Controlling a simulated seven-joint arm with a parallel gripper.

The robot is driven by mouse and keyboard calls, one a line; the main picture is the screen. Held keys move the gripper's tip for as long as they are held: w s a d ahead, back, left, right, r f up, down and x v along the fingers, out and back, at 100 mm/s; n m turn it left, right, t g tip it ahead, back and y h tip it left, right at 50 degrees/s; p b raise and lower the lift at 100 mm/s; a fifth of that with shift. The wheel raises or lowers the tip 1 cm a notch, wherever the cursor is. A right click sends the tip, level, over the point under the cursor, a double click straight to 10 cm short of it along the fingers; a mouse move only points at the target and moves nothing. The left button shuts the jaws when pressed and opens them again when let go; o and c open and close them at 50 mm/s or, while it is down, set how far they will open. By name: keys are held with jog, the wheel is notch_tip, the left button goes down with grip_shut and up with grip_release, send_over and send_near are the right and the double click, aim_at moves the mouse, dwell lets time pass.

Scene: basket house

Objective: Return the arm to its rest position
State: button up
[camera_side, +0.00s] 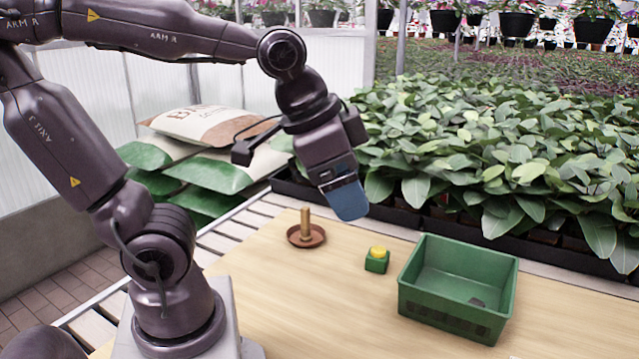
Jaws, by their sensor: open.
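My gripper (346,202) hangs above the wooden table, with a blue finger pointing down. It is open, and nothing shows in its grasp; the far finger is hidden behind the near one. It is clear of the table, up and right of a brown round dish (296,240) with an upright wooden peg (306,223). A small green block with a yellow top (376,256) sits to the lower right of the gripper. A green open basket (412,292) stands farther right, with a small dark patch on its floor that I cannot identify. My arm is bent over from the left.
The table (325,315) is bare at the front and between the objects. Dense leafy plants (500,150) in dark trays line its back edge. Stacked sacks (200,155) lie behind at the left, beside a white wall panel. Hanging pots (515,24) are far back.

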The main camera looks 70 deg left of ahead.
jog(key=s+n, duration=0.1)
jog(key=s+a+n, duration=0.1)
jog(key=s+a, duration=0.1)
jog(key=shift+s+a+f+n+t, duration=0.2)
jog(key=shift+f+n+t, duration=0.1)
jog(key=shift+n, duration=0.1)
jog(key=shift+o, duration=0.5)
jog(key=shift+r, duration=0.1)
dwell(0.7)
jog(key=shift+w, duration=0.1)
